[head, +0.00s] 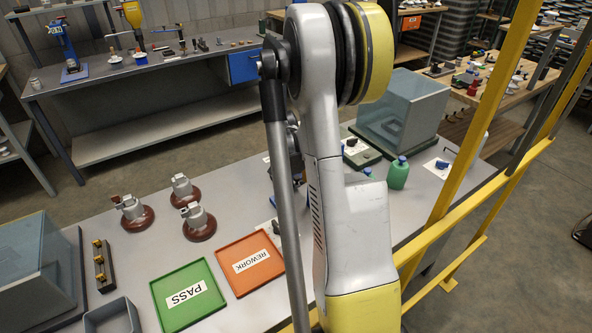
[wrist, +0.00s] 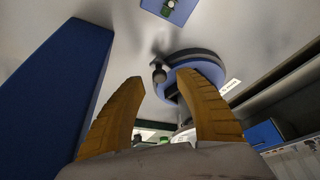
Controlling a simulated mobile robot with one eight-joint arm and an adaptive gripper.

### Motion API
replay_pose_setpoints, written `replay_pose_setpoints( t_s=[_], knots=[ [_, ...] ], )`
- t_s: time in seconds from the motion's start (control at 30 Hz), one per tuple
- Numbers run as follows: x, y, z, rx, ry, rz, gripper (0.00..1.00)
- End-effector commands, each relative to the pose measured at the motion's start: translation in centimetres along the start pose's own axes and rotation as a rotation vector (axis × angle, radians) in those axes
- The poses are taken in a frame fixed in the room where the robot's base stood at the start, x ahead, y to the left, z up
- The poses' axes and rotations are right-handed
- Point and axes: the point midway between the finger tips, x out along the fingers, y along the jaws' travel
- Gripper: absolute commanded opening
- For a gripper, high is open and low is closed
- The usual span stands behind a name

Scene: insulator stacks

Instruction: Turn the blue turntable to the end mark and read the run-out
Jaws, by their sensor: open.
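The blue turntable (wrist: 205,68) shows in the wrist view at upper centre right, a round blue disc with a dark underside or rim. A dark round knob (wrist: 158,72) stands at its left side. My gripper (wrist: 160,79) has two orange fingers, open and apart. In the picture the knob lies between the fingertips, and the right fingertip overlaps the disc. I cannot tell whether either finger touches them. The end mark and a run-out reading cannot be made out. In the head view my arm hides the turntable and my gripper.
The wrist view shows a large blue block (wrist: 62,95) at left and a blue plate (wrist: 180,10) at top. On the bench are a green PASS tray (head: 166,290), an orange REWORK tray (head: 236,285), several insulators (head: 196,221), a clear case (head: 408,103) and a green bottle (head: 397,177). A yellow rail (head: 452,220) runs at right.

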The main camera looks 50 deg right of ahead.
Motion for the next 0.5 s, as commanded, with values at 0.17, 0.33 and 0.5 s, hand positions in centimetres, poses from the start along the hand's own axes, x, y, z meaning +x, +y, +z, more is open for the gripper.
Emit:
replay_pose_setpoints(
  t_s=[0.17, 0.33, 0.5],
  knots=[
    [-4.2, 0.0, 0.1, 0.0, 0.0, -0.001, 0.4],
    [-7.6, 0.1, 0.1, -0.001, 0.0, -0.001, 0.4],
    [-9.6, 0.1, 0.1, 0.0, 0.0, -0.001, 0.4]
  ],
)
